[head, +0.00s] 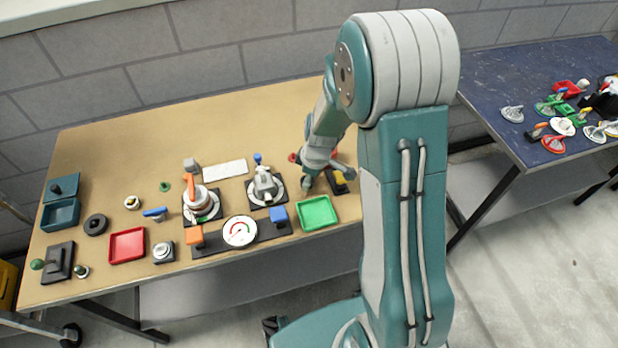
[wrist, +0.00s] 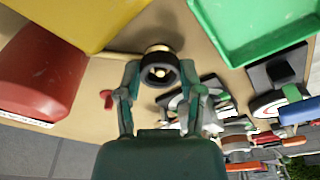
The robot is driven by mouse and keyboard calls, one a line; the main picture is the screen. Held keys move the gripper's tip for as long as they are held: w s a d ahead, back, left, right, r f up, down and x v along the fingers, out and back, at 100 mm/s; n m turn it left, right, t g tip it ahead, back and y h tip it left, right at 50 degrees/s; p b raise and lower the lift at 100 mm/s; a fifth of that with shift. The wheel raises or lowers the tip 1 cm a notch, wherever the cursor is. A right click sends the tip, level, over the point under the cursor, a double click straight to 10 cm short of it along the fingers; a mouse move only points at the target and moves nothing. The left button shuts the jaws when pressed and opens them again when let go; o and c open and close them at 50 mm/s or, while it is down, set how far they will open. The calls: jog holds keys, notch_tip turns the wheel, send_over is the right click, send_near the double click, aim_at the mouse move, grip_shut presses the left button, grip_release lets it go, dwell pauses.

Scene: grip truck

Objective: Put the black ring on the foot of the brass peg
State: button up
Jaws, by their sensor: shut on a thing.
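My gripper (wrist: 160,82) is shut on a black ring (wrist: 148,76) in the wrist view, one finger on each side of it. A brass peg (wrist: 158,47) stands in line with the ring, and brass also shows through the ring's hole. I cannot tell whether the ring is around the peg or only in front of it. In the head view my gripper (head: 308,182) is low over the right part of the tan table, behind the green tray; the ring and peg there are hidden or too small to tell.
The green tray (head: 333,219) is close in front of my gripper. A yellow block (wrist: 82,12) and a red body (wrist: 35,70) are near on the left in the wrist view. Another black round piece (head: 95,232) lies at the table's left. A dark blue table (head: 480,75) stands right.

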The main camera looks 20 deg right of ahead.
jog(key=shift+f, duration=0.45)
dwell(0.7)
jog(key=o, duration=1.2)
jog(key=shift+o, duration=0.9)
jog(key=shift+r, duration=3.75)
